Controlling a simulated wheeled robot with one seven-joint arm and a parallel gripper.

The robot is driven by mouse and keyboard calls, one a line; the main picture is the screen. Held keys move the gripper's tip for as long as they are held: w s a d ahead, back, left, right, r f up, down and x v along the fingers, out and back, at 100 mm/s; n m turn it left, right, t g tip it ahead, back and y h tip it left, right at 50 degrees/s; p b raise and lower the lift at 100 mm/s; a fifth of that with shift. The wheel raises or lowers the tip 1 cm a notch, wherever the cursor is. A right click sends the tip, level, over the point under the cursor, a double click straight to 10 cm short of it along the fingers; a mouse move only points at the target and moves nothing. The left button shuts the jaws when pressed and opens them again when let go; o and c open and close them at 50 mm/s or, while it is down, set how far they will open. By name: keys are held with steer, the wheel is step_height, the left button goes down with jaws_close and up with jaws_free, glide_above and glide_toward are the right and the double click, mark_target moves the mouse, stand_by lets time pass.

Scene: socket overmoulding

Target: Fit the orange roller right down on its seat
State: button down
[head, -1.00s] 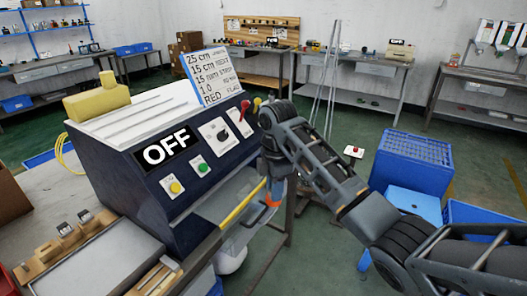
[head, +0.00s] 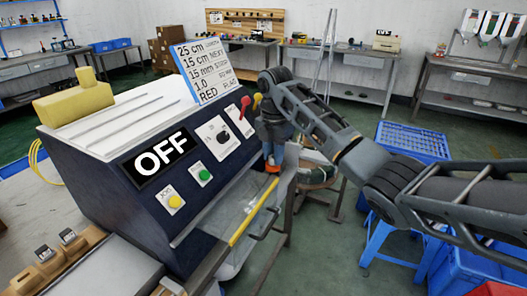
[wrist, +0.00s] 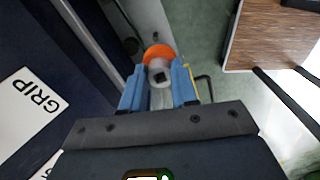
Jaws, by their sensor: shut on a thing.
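The orange roller (wrist: 158,52) is between the blue fingers of my gripper (wrist: 160,84) in the wrist view. It has an orange rim and a pale hub with a dark square hole facing the camera. In the head view, a little of the orange roller (head: 271,163) shows below my gripper (head: 273,155), beside the right end of the dark machine (head: 160,215). My gripper is shut on the roller. In the wrist view, a grey plate (wrist: 143,22) with a dark round spot lies just beyond the roller. I cannot tell which part is the seat.
The machine bears an OFF sign (head: 161,156), buttons and a red lever (head: 245,103). A clear cover with a yellow edge (head: 253,212) juts from its front, close below my gripper. A blue crate (head: 412,142) stands to the right. A wood-topped surface (wrist: 275,35) shows in the wrist view.

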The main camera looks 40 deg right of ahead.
mark_target(272, 170)
steer(key=shift+w+d+f, duration=0.15)
steer(key=shift+w+f, duration=0.1)
steer(key=shift+w, duration=0.15)
stand_by(0.3)
steer(key=shift+f+b, duration=1.2)
steer(key=shift+f, duration=1.8)
steer(key=shift+p, duration=0.8)
steer(key=shift+f+b, duration=0.9)
steer(key=shift+f, duration=1.05)
steer(key=c, duration=0.8)
jaws_free()
